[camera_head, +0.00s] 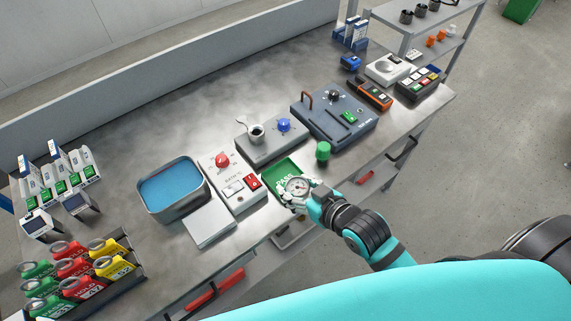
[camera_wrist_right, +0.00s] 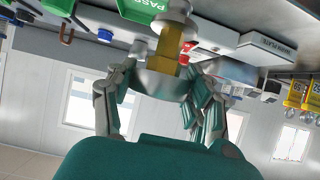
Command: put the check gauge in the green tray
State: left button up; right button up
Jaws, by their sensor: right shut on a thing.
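The check gauge (camera_head: 296,186) has a round white dial facing up. My right gripper (camera_head: 302,194) is shut on it, at the front edge of the bench. In the right wrist view the gauge's grey metal body (camera_wrist_right: 160,83) and brass-coloured stem sit between the fingers of my right gripper (camera_wrist_right: 158,92). The green tray (camera_head: 280,169) lies just behind the gauge, partly hidden by it. The tray also shows in the wrist view (camera_wrist_right: 141,8), with a PASS label. I cannot tell whether gauge and tray touch. My left gripper is not in view.
A control box with a red knob (camera_head: 222,161) stands left of the tray. A grey box with a blue knob (camera_head: 284,125) is behind it, and a green cylinder (camera_head: 323,151) to its right. A blue-lined basin (camera_head: 172,187) is further left.

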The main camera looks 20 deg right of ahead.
jog(key=w+f, duration=0.1)
jog(key=w, duration=0.2)
jog(key=w+f+p, duration=0.1)
jog(key=w, duration=0.3)
jog(key=w+f+p, duration=0.1)
jog(key=w, duration=0.2)
jog(key=shift+w+d+f, duration=0.1)
jog(key=shift+w+f, duration=0.15)
jog(key=shift+w, duration=0.1)
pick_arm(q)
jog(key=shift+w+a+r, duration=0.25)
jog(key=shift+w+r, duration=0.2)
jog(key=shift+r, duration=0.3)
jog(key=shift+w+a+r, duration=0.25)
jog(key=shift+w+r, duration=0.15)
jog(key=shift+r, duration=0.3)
pick_arm(e)
jog(key=shift+f, duration=0.5)
jog(key=o, duration=1.4)
jog(key=shift+f, duration=0.15)
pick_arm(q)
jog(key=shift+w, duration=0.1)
pick_arm(e)
jog(key=shift+o, duration=0.2)
